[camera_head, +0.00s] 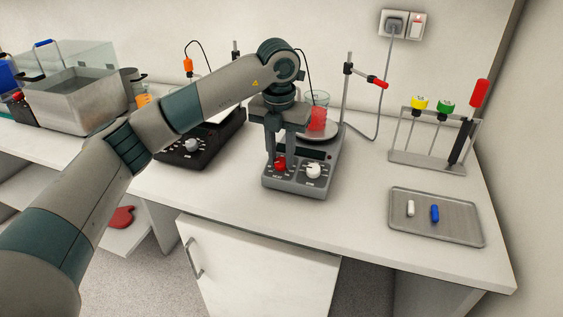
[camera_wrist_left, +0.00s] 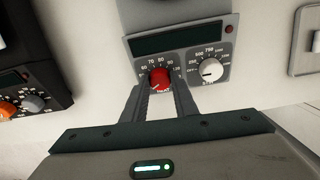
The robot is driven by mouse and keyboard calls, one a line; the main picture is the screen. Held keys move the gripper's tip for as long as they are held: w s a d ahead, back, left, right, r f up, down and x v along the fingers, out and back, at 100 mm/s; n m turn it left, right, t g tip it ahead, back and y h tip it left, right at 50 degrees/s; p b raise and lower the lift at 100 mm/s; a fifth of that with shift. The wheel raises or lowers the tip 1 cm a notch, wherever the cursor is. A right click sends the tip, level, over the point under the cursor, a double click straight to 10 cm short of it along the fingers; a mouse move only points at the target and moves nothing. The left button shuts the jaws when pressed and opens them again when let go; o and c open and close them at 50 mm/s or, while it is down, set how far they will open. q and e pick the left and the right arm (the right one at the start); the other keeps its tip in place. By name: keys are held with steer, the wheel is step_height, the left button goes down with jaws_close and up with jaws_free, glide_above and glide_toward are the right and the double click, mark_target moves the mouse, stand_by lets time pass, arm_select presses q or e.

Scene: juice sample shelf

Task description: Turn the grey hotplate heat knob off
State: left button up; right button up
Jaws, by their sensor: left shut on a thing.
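The grey hotplate (camera_head: 297,191) stands on the bench, with a red heat knob (camera_head: 280,164) on the left of its front panel and a white knob (camera_head: 313,171) on the right. In the left wrist view the red heat knob (camera_wrist_left: 160,79) sits between the fingertips, and the white knob (camera_wrist_left: 210,70) is clear to its right. My left gripper (camera_head: 279,160) reaches down from above and is shut on the red heat knob. A beaker of red liquid (camera_head: 317,113) stands on the hotplate's plate, partly hidden by the wrist. My right gripper is out of view.
A black hotplate (camera_head: 190,150) stands left of the grey one, behind my left arm. A metal tray (camera_head: 455,229) with a white and a blue capsule lies at right. A rack (camera_head: 427,160) with coloured-cap tubes stands behind it. The bench's front right is clear.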

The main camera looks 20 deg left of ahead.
arm_select(q)
steer(key=shift+n+h+b, duration=0.3)
steer(key=shift+n+b, duration=0.4)
steer(key=shift+n, duration=0.8)
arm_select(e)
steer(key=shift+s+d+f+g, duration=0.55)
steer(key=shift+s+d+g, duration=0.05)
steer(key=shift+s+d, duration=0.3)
arm_select(q)
steer(key=shift+a, duration=0.1)
steer(key=o, duration=1.1)
steer(key=shift+c, duration=0.2)
steer(key=shift+r, duration=0.1)
steer(key=shift+r, duration=0.55)
step_height(320, 180, up, 16)
steer(key=s+b, duration=0.1)
steer(key=s, duration=0.1)
steer(key=shift+a, duration=0.4)
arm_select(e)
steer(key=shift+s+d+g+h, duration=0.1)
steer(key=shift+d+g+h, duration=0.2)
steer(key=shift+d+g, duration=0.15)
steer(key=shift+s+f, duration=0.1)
